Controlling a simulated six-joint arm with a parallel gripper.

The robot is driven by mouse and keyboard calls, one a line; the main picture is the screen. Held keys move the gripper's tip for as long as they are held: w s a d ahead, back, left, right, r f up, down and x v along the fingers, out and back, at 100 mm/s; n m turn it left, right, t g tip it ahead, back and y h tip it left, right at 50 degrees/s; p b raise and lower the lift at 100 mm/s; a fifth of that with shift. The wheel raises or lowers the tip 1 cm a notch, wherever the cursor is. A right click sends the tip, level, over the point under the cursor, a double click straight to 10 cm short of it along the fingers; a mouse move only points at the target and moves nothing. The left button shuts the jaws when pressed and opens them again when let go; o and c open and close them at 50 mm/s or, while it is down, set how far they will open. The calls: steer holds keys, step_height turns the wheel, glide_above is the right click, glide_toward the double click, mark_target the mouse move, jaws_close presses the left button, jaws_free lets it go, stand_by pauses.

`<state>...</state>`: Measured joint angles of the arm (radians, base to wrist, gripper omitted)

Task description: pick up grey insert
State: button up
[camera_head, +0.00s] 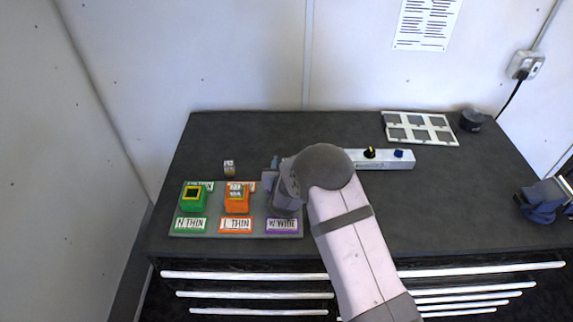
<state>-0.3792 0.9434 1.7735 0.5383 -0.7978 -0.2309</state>
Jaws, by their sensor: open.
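A small grey block (229,168), which looks like the grey insert, stands on the dark bench just behind the labelled board. Another grey-topped piece with dark marks (236,188) sits in the orange block (236,205); I cannot tell which of the two is the insert meant. My gripper (271,173) is open, to the right of both pieces and apart from the small block. It hangs over the right part of the board, and my wrist hides most of the jaws and whatever stands behind the purple "W WIDE" label.
The board (210,235) also carries a green block (193,198) with a yellow-rimmed opening. A white control bar (398,165), a pale tray with grey squares (390,116), a dark round object (471,119) and a blue object (540,205) lie to the right. The back left bench is clear.

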jaws_close()
steer(key=shift+w+r, duration=0.1)
steer(key=shift+r, duration=0.1)
stand_by(0.3)
